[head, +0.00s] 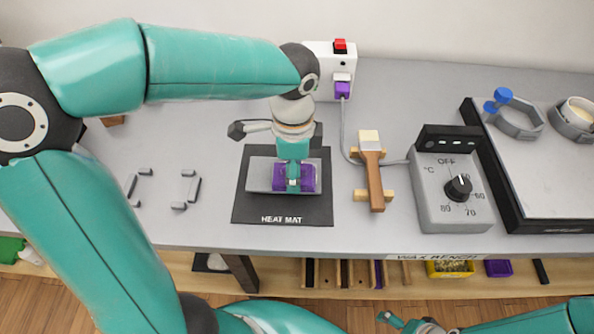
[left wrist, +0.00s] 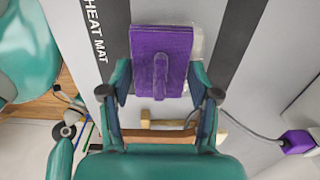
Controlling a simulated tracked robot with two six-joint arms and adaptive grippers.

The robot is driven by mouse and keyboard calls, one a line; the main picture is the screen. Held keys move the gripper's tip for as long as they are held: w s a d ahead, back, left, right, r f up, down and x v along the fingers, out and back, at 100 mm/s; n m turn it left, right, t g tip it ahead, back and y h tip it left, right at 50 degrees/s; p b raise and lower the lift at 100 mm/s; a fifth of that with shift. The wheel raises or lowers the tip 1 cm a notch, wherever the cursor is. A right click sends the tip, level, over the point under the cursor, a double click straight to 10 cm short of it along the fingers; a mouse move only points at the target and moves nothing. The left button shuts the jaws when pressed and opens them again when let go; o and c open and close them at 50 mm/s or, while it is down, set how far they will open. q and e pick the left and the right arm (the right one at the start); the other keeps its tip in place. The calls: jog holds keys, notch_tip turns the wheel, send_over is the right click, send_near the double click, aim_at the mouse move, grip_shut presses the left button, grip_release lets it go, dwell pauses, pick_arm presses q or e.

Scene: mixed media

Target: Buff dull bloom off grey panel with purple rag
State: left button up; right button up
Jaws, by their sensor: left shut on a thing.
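The grey panel (head: 259,178) lies on the black heat mat (head: 283,213) on the bench. The purple rag (head: 308,178) is a flat pad on the panel's right half in the head view. In the left wrist view the rag (left wrist: 179,40) has a raised ridge and covers most of the panel, leaving a pale strip (left wrist: 197,42). My left gripper (head: 293,184) points down and is shut on the rag; its fingers also show in the left wrist view (left wrist: 160,80). Dull bloom cannot be made out. My right gripper (head: 408,324) is low at the bottom edge, away from the panel.
A wooden-handled brush (head: 375,182) rests right of the mat. A temperature dial box (head: 450,190) and a black-edged plate (head: 540,170) stand farther right. A white socket box (head: 330,70) with a cable is behind. Small grey brackets (head: 187,190) sit left of the mat.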

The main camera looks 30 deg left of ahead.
aim_at(307, 169)
pick_arm(q)
jog(key=shift+w+d+f, duration=0.1)
jog(key=shift+w+d, duration=0.2)
jog(key=shift+d, duration=0.25)
jog(key=shift+w+d, duration=0.3)
jog(key=shift+d, duration=0.2)
jog(key=shift+s+a, duration=0.4)
jog(key=shift+a, duration=0.25)
jog(key=shift+s+a, duration=0.35)
jog(key=shift+a, duration=0.35)
jog(key=shift+s+a, duration=0.4)
jog(key=shift+a, duration=0.25)
jog(key=shift+d, duration=0.1)
jog(key=shift+w+d+p, duration=0.25)
jog(key=shift+w+d, duration=0.35)
jog(key=shift+d, duration=0.35)
jog(key=shift+w+d+p, duration=0.25)
jog(key=shift+w+d, duration=0.35)
jog(key=shift+d, duration=0.3)
jog(key=shift+r+p, duration=0.9)
jog(key=shift+r, duration=0.2)
